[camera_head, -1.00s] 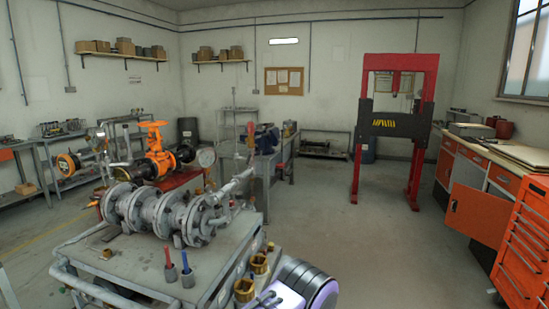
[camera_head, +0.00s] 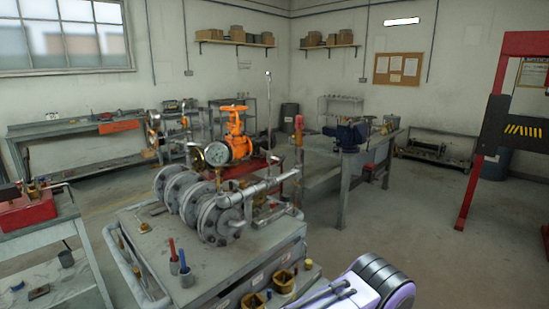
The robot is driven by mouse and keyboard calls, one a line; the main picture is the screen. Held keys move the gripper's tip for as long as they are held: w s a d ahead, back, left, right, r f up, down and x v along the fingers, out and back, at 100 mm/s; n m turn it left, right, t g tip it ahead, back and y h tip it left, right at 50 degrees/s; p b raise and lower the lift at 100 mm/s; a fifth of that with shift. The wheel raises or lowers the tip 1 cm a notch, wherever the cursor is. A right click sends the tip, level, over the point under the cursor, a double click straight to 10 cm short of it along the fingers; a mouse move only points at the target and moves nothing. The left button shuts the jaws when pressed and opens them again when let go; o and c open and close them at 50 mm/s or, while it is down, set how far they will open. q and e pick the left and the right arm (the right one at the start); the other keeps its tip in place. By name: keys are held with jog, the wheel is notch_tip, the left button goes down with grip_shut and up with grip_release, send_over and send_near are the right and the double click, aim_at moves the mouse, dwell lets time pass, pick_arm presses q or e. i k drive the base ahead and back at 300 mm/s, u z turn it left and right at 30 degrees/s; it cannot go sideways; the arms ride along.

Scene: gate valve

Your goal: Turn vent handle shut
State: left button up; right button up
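A grey flanged pipe assembly (camera_head: 205,205) lies on the steel cart (camera_head: 215,268). Behind it stands an orange valve (camera_head: 239,145) with an orange handwheel (camera_head: 235,110) on top. A thin upright pipe (camera_head: 268,105) and a post with a red top (camera_head: 299,122) rise behind the right end of the assembly. No part is clearly marked as the vent handle, and I cannot tell whether it is open or shut. A white and purple part of my own arm shows at the bottom, right of the cart. Neither gripper shows, and nothing of mine touches the assembly.
Brass fittings (camera_head: 284,281) and small cups with red and blue tools (camera_head: 186,270) stand on the cart. A side bench (camera_head: 45,232) with a red toolbox (camera_head: 38,212) is at left. A workbench with a blue vise (camera_head: 352,134) is behind.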

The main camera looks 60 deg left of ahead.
aim_at(280, 160)
jog(key=u, duration=0.9)
jog(key=i, duration=1.05)
jog(key=u, duration=1)
